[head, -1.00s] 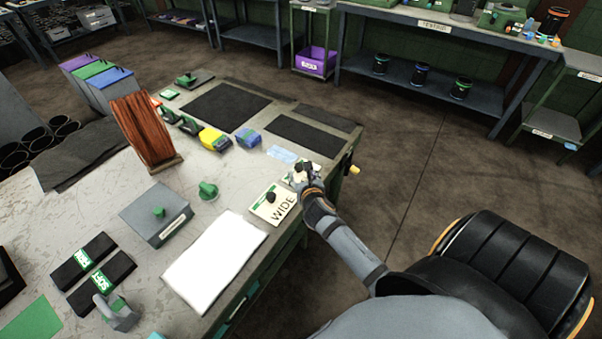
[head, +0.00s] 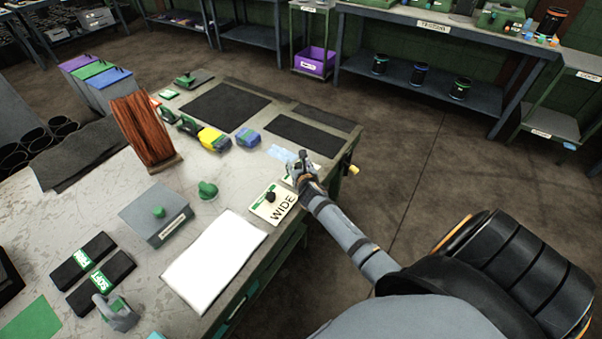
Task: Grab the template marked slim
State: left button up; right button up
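A cream template card marked WIDE (head: 272,206), with a black knob and a green strip, lies flat near the table's right edge. Just beyond it, a second pale card with a green edge (head: 289,180) shows in part. My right gripper and wrist cover most of it, and I cannot read its marking. My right gripper (head: 303,158) is over the far side of this second card. It is too small and self-covered to tell whether its fingers are open or hold anything. My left gripper is not in view.
A white sheet (head: 214,262) lies nearer on the table (head: 110,222). A yellow-handled clamp (head: 352,169) is at the right edge.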

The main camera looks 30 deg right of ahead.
grip_shut()
notch_tip(320, 180, up, 3)
jog(key=shift+w+f+p, duration=0.1)
jog(key=shift+f+p, duration=0.1)
jog(key=shift+p, duration=0.1)
jog(key=s+a+r, duration=0.8)
jog(key=s+r, duration=0.2)
jog(key=s, duration=0.1)
jog(key=shift+s+a+r, duration=0.15)
jog(key=shift+s+r, duration=0.05)
